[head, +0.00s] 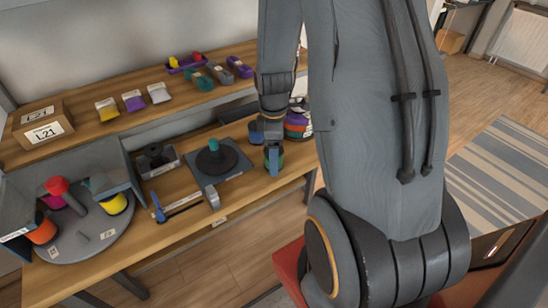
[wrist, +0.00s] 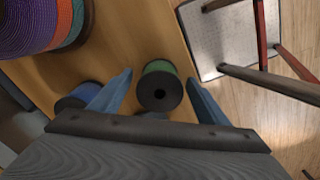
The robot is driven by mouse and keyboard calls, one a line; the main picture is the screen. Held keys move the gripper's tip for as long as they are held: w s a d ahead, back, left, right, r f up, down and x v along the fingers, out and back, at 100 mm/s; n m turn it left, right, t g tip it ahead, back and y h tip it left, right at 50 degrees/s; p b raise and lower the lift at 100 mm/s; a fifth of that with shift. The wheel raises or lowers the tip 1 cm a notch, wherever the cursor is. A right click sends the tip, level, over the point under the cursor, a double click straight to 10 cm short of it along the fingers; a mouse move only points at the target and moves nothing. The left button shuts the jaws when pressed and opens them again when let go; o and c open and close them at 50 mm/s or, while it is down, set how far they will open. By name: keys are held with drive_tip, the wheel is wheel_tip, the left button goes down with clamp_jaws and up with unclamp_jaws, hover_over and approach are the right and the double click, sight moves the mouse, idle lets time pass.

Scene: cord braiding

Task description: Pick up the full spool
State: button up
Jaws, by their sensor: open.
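A spool wound with green (wrist: 158,67) with a dark end and centre hole stands near the bench edge in the wrist view. My gripper (wrist: 160,78) is open, with its two blue-grey fingers on either side of this spool and gaps showing between. A blue spool (wrist: 77,97) is left of the left finger, partly hidden by it. In the head view my gripper (head: 273,158) points down at the right end of the bench, and the green spool (head: 281,160) shows partly behind a finger. I cannot tell how full each spool is.
A stack of coloured cord coils (wrist: 45,22) stands close by, also in the head view (head: 298,125). A chair (wrist: 260,60) is beyond the edge.

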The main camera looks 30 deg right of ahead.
drive_tip(key=c, duration=1.1)
drive_tip(key=shift+c, duration=0.2)
drive_tip(key=shift+r, duration=0.15)
wheel_tip(320, 180, up, 10)
drive_tip(key=b, duration=0.1)
